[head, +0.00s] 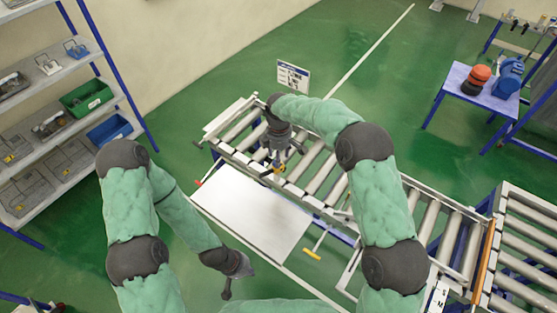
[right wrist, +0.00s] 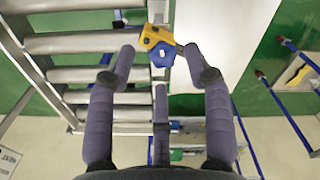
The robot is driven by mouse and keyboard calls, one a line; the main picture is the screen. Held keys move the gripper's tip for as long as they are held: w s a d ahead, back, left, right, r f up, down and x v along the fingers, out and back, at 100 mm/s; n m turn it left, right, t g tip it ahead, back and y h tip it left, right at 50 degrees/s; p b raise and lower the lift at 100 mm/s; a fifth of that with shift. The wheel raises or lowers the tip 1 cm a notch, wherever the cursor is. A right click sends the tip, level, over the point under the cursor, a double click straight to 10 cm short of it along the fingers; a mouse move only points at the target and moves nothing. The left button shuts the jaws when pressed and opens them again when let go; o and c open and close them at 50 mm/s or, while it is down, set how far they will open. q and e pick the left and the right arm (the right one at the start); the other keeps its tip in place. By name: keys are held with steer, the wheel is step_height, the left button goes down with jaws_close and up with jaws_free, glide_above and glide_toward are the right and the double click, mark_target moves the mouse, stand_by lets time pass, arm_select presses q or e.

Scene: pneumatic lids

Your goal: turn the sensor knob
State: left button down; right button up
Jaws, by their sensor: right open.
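The sensor is a small yellow block (right wrist: 153,37) with a blue knob-like part (right wrist: 163,56) at the edge of the roller conveyor. In the head view the yellow sensor (head: 279,169) shows just below my right gripper (head: 275,160). In the right wrist view my right gripper (right wrist: 159,58) is open, its two fingertips on either side of the sensor. I cannot tell whether the right finger touches it. My left gripper (head: 228,286) hangs low at the bottom of the head view, away from the sensor, and its fingers are too small to judge.
The roller conveyor (head: 322,172) runs diagonally, with a white panel (head: 250,212) in front of it. A yellow-ended handle (head: 312,255) stands nearby. Shelves with bins (head: 87,96) are at left. A small table (head: 478,88) with orange and blue items is at right.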

step_height(320, 180, up, 9)
steer(key=shift+d, duration=0.2)
steer(key=shift+s, duration=0.1)
